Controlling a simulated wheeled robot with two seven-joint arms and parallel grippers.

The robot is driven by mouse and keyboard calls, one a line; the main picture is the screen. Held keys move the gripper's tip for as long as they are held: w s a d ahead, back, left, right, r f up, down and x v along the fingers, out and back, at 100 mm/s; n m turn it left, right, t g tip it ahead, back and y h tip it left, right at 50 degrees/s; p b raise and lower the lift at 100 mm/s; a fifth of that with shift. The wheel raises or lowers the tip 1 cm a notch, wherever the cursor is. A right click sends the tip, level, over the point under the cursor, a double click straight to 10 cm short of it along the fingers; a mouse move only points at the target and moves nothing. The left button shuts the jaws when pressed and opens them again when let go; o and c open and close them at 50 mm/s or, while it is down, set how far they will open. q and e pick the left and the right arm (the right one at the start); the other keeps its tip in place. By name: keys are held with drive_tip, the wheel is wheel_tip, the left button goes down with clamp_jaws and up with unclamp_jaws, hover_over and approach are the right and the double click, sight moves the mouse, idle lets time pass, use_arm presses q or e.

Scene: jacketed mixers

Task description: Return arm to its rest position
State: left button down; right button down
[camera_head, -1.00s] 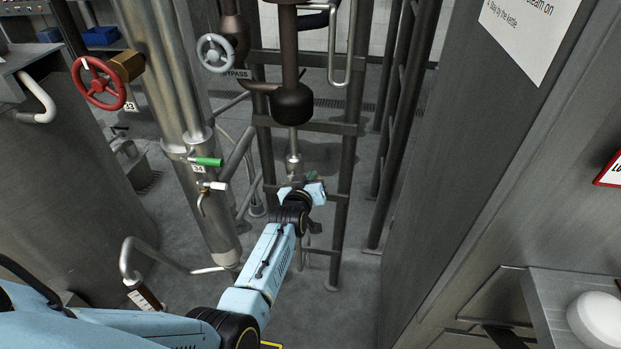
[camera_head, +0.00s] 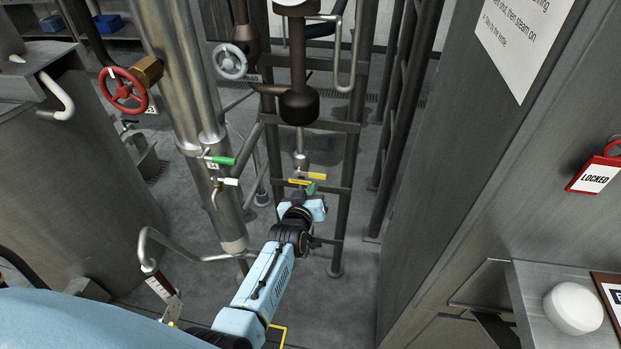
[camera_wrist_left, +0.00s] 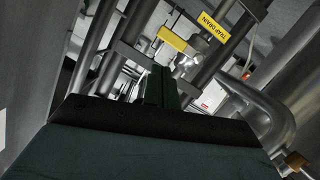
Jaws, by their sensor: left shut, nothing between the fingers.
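My left arm comes in from the lower left in the head view. Its gripper (camera_head: 311,190) is at the far end, small and partly hidden by the wrist. In the left wrist view the fingers (camera_wrist_left: 158,76) are together with nothing between them. A valve with a yellow handle (camera_head: 316,176) shows just beyond the gripper in the head view. The yellow handle (camera_wrist_left: 172,39) also shows in the left wrist view, ahead of and apart from the fingertips. A yellow TRAP DRAIN tag (camera_wrist_left: 214,29) is beside it. My right gripper is not in view.
Left of the arm stand a steel pipe column (camera_head: 217,190) with a green-handled valve (camera_head: 222,160), a red handwheel (camera_head: 123,91) and a bent pipe (camera_head: 195,258). A large grey cabinet wall (camera_head: 440,170) rises on the right. Dark frame posts stand around the drain valve.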

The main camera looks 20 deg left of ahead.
use_arm(q)
drive_tip(key=shift+s+d+r, duration=0.15)
drive_tip(key=shift+s+d, duration=0.05)
drive_tip(key=shift+s, duration=0.45)
drive_tip(key=s+d+f+m+g+h+b, duration=0.1)
drive_tip(key=s+f+m+g+b, duration=0.15)
drive_tip(key=s+f, duration=0.6)
drive_tip(key=s+d+f+m+g+h+b, duration=0.1)
drive_tip(key=s+f+g+b, duration=0.3)
drive_tip(key=f, duration=0.8)
drive_tip(key=s+d+f+m+h+b, duration=0.1)
drive_tip(key=s+f, duration=0.6)
drive_tip(key=f, duration=0.3)
drive_tip(key=s+a+f+m+g+b, duration=0.1)
drive_tip(key=s+f+g+b, duration=0.1)
drive_tip(key=s+f, duration=0.4)
drive_tip(key=s+a+f+m+g+b, duration=0.1)
drive_tip(key=s+f+g+b, duration=0.2)
drive_tip(key=s, duration=1.3)
drive_tip(key=s+a+f+m+g+b, duration=0.1)
drive_tip(key=s+f+m+g+b, duration=0.1)
drive_tip(key=s+f, duration=0.7)
drive_tip(key=shift+s+a+g+y, duration=0.3)
drive_tip(key=shift+s+a+g, duration=0.05)
drive_tip(key=shift+s, duration=0.6)
